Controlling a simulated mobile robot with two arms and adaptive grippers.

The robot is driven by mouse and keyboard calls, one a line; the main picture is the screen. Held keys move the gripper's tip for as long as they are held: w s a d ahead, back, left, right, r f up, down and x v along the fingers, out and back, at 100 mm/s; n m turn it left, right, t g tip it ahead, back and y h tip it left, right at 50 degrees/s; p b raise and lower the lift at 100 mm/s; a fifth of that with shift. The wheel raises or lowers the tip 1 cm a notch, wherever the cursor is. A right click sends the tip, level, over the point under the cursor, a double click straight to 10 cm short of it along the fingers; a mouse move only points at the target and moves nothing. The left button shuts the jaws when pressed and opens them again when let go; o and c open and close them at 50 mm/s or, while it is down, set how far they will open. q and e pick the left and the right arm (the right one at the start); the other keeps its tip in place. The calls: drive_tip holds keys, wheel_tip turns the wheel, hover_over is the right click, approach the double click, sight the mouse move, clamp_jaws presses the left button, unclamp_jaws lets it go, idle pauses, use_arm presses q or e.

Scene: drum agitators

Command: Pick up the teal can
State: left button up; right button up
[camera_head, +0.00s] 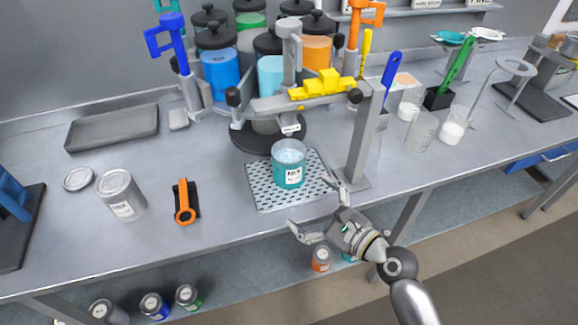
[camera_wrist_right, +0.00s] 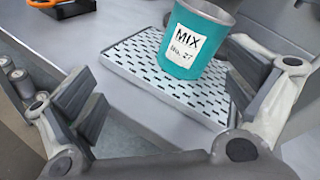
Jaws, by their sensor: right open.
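The teal can (camera_head: 289,170) stands upright on a perforated metal tray (camera_head: 262,197) at the front of the bench. It has a white label and a pale, glassy-looking upper part. In the right wrist view the teal can (camera_wrist_right: 203,42) shows a label reading "MIX". My right gripper (camera_head: 318,207) is open and empty, at the bench's front edge, in front of and slightly right of the can. In the wrist view its fingers (camera_wrist_right: 155,95) are spread wide, with the can beyond them and apart from them. My left gripper is not in view.
A grey clamp frame with a yellow bar (camera_head: 323,84) rises behind the can, and its post (camera_head: 362,140) stands close on the right. An orange-handled tool (camera_head: 185,203) and a grey can (camera_head: 121,195) are left. Lidded colour drums (camera_head: 219,70) stand behind.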

sight(300, 164)
drive_tip(key=w+m, duration=0.1)
drive_tip(key=m, duration=0.1)
drive_tip(key=w+r+m+t, duration=0.1)
drive_tip(key=m, duration=0.1)
drive_tip(key=w+d+r+m+t, duration=0.1)
drive_tip(key=w+m, duration=0.1)
drive_tip(key=shift+d+r, duration=0.1)
drive_tip(key=shift+r, duration=0.1)
drive_tip(key=shift+m+t, duration=0.3)
drive_tip(key=shift+m, duration=0.2)
drive_tip(key=x, duration=0.5)
drive_tip(key=shift+w+p, duration=0.3)
drive_tip(key=shift+p, duration=0.05)
drive_tip(key=shift+w+a+r, duration=0.2)
drive_tip(key=shift+w+a, duration=0.15)
drive_tip(key=shift+w, duration=0.15)
drive_tip(key=x, duration=0.3)
drive_tip(key=shift+w+a+r+p, duration=0.1)
drive_tip(key=shift+w+a+p, duration=0.1)
drive_tip(key=shift+p, duration=0.1)
drive_tip(key=shift+w+a, duration=0.2)
drive_tip(key=shift+w, duration=0.15)
drive_tip(key=shift+s+d, duration=0.1)
